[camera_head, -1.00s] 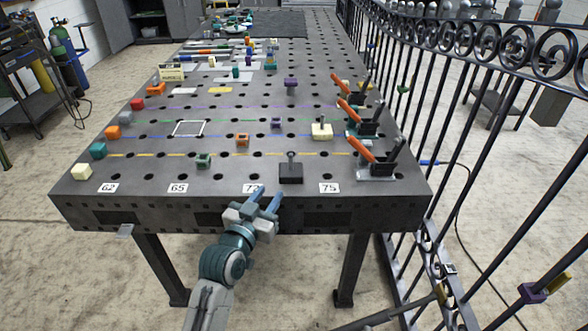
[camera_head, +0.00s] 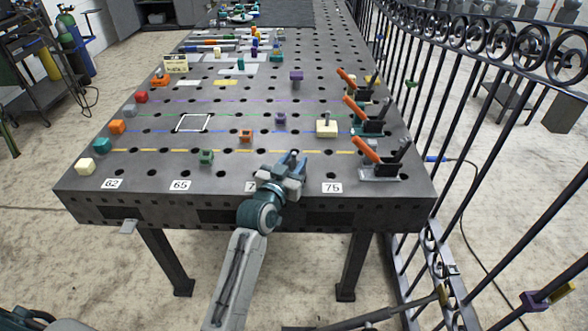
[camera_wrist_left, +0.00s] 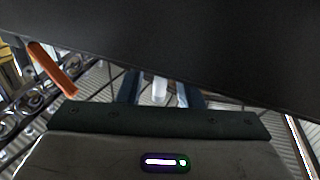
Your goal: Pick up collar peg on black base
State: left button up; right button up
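My left gripper (camera_head: 291,158) is over the table's near edge, left of the 75 label. Its two fingers stand apart. In the left wrist view the left gripper (camera_wrist_left: 160,92) also shows a gap between its fingers, with a pale patch in the gap that I cannot identify. The black base with its upright peg, seen earlier at this spot, is now hidden by the gripper, so I cannot tell whether the fingers touch the peg.
A cream block with a peg (camera_head: 326,128) stands behind the gripper. Orange-handled clamps (camera_head: 378,158) line the table's right side, beside a black iron railing (camera_head: 470,90).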

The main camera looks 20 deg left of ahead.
pick_arm(q)
jog(key=shift+w+f, duration=0.1)
jog(key=shift+w, duration=0.35)
jog(key=shift+c, duration=0.4)
jog(key=shift+s, duration=0.1)
grip_shut()
